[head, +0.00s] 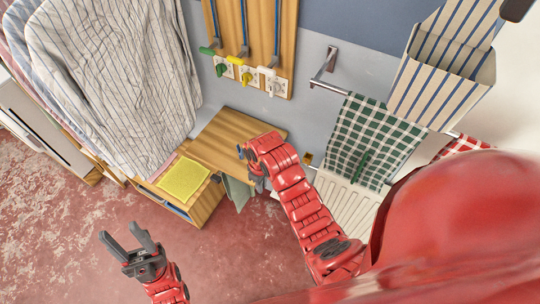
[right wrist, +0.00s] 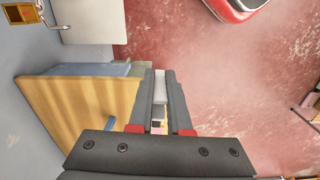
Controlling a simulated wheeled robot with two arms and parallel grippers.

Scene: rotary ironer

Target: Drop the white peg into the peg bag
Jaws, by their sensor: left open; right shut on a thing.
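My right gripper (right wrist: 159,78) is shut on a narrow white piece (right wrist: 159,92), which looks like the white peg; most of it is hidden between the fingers. In the head view my right gripper (head: 252,171) hangs beside the wooden table, its fingers partly hidden by my wrist. A cream bag with blue stripes (head: 437,95), which looks like the peg bag, hangs at the upper right with its mouth open. It is well apart from my right gripper. My left gripper (head: 121,234) is open and empty above the red floor.
A wooden table (head: 238,139) with a yellow cloth (head: 183,179) stands at the centre left. Striped shirts (head: 110,80) hang left. A green checked cloth (head: 375,135) hangs from a rail below the bag. A wooden board (head: 283,40) with green, yellow and white fittings is on the wall.

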